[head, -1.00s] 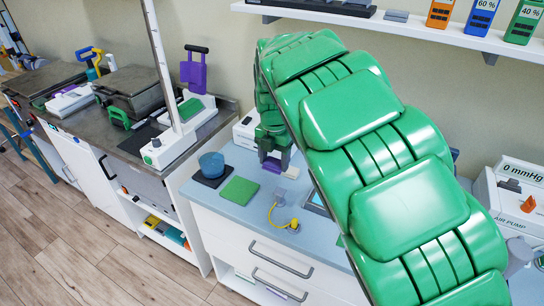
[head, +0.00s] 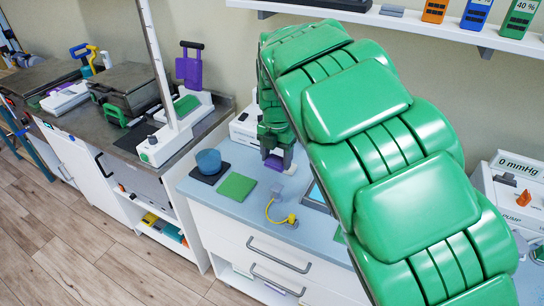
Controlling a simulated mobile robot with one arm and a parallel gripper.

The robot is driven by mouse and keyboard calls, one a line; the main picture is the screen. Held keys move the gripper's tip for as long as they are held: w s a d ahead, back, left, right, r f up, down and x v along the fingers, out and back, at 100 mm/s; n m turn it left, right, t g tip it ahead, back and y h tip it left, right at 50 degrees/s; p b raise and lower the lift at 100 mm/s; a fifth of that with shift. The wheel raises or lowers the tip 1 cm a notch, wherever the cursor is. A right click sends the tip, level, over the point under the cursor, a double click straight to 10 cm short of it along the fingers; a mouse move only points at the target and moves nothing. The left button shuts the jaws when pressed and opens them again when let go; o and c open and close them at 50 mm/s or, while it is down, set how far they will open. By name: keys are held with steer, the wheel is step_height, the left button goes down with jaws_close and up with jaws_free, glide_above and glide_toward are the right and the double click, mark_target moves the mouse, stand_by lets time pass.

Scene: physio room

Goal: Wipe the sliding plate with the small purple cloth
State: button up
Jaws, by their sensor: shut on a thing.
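My gripper (head: 275,149) is at the back of the pale blue counter, partly hidden by my own green arm. It is shut on the small purple cloth (head: 274,162), which shows as a small purple patch below the fingers. The cloth is at or just above the counter top; I cannot tell if it touches. A purple plate with a black handle (head: 189,68) stands upright on a white device on the dark counter to the left. I cannot tell for sure whether this is the sliding plate.
A blue round pot (head: 209,162) stands on a dark mat, beside a green square pad (head: 237,187). A yellow object with a cord (head: 291,219) lies nearer the front edge. A white post (head: 158,62) rises at left. An air pump (head: 513,190) stands at right.

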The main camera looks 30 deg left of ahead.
steer(key=w+d+f+m, duration=0.1)
steer(key=w+d+m, duration=0.2)
steer(key=d, duration=0.4)
steer(key=w+d+f+m, duration=0.1)
steer(key=w+d+m, duration=0.3)
steer(key=d, duration=0.3)
steer(key=shift+w+f+m, duration=0.15)
steer(key=shift+w+m, duration=0.1)
steer(key=shift+m, duration=0.15)
steer(key=shift+w+d+f+m, duration=0.2)
steer(key=shift+d+m, duration=0.1)
steer(key=shift+d, duration=0.35)
steer(key=shift+f, duration=1.95)
step_height(320, 180, up, 3)
steer(key=shift+f, duration=0.1)
